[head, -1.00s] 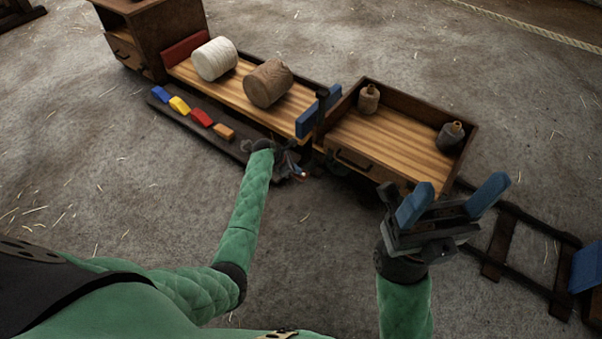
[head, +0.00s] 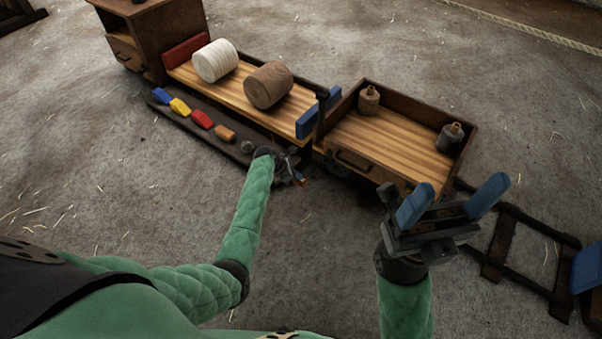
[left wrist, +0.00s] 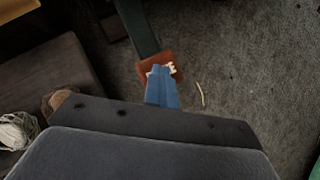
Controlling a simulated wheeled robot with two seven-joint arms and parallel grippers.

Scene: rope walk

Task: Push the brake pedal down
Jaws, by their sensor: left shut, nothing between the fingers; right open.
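The brake pedal (left wrist: 147,66) is a reddish-brown pad on a dark green lever (left wrist: 136,28) in the left wrist view. My left gripper (left wrist: 161,74) is shut and empty, with its blue fingertips overlapping the pad. I cannot tell for sure whether they press on it. In the head view my left gripper (head: 297,177) is low beside the cart, near the gap between its two wooden beds, and the pedal is mostly hidden there. My right gripper (head: 457,205) is open and empty in front of the right bed, its blue fingers spread.
The left bed (head: 228,93) carries a white and a brown spool. A dark side board (head: 180,120) holds several coloured blocks. The right bed (head: 385,140) holds two small bottle-like items. A ladder-like track (head: 505,235) lies at right. Bare floor is in front.

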